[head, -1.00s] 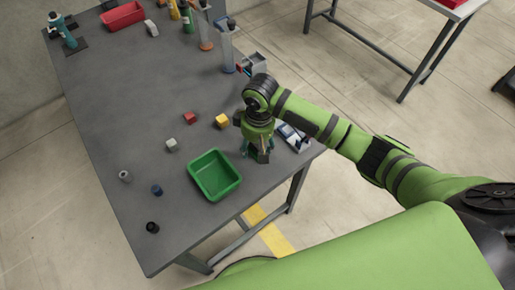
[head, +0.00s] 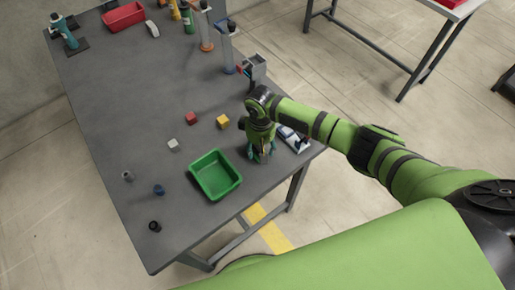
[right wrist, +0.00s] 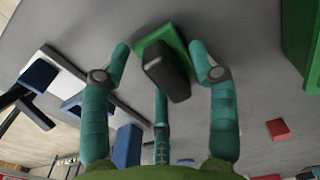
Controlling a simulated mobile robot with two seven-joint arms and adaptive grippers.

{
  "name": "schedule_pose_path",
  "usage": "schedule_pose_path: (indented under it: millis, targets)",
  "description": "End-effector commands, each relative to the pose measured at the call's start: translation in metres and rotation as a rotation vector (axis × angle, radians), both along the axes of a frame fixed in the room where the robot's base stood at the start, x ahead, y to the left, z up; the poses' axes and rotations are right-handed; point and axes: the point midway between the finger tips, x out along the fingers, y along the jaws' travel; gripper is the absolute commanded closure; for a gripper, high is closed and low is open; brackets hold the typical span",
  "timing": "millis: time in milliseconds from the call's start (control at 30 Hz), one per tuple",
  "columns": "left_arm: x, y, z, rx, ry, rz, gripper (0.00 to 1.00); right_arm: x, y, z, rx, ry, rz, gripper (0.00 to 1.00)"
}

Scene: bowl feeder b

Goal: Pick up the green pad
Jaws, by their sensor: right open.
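The green pad (right wrist: 150,48) shows in the right wrist view as a flat green square on the grey table, with a dark upright block (right wrist: 168,78) on it. My right gripper (right wrist: 160,62) is open, its teal fingers spread around the pad and the dark block. I see no finger clearly pressing on them. In the head view my right gripper (head: 261,156) points down near the table's right edge and hides the pad. My left gripper is not in view.
A green bin (head: 234,187) stands just left of the gripper in the head view. A yellow cube (head: 222,121), a red cube (head: 192,118) and a pale cube (head: 173,145) lie beyond it. A blue-and-white item (head: 290,137) is close on the right.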

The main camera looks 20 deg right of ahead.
Motion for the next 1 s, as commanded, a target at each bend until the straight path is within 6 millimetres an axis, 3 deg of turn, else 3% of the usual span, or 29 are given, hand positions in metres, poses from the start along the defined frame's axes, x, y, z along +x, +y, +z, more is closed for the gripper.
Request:
schedule_pose_path:
  millis: [33,67,200,733,867,1000]
  targets:
    - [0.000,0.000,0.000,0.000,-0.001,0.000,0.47,0.000,0.000,0.000,0.000,0.000,0.000,0.39]
    - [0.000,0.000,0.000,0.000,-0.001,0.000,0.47,0.000,0.000,0.000,0.000,0.000,0.000,0.47]
    - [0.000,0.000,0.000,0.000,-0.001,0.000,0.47,0.000,0.000,0.000,0.000,0.000,0.000,1.00]
    - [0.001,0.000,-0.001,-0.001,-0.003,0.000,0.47,0.000,0.000,0.006,0.001,-0.001,0.001,1.00]
    - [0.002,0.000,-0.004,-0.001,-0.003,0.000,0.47,0.001,0.001,0.019,0.002,-0.003,0.002,1.00]
    - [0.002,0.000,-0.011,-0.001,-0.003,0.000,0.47,-0.002,0.005,0.044,0.005,-0.004,0.006,1.00]
